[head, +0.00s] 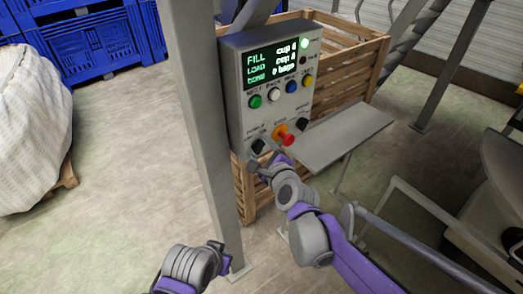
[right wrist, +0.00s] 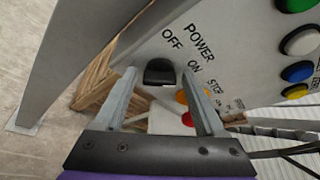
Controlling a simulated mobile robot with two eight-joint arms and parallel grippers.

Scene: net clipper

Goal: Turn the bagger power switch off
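The grey control box (head: 235,85) has a lit screen and a lit green lamp (head: 304,43). Its black power switch (right wrist: 160,72) sits under the words POWER, OFF and ON in the right wrist view. I cannot tell which way the switch points. It also shows at the box's lower left in the head view (head: 258,146). My right gripper (right wrist: 160,76) is open, with one finger on each side of the switch in the picture; contact is not clear. In the head view it is just below the switch (head: 257,164). My left gripper (head: 217,244) is low in the head view; its fingers are unclear.
A red stop button (head: 288,140) is just right of the switch. A grey post (head: 195,120) stands left of the box. A grey shelf (head: 340,135) juts out at the right. A slatted wooden crate (head: 345,65) stands behind.

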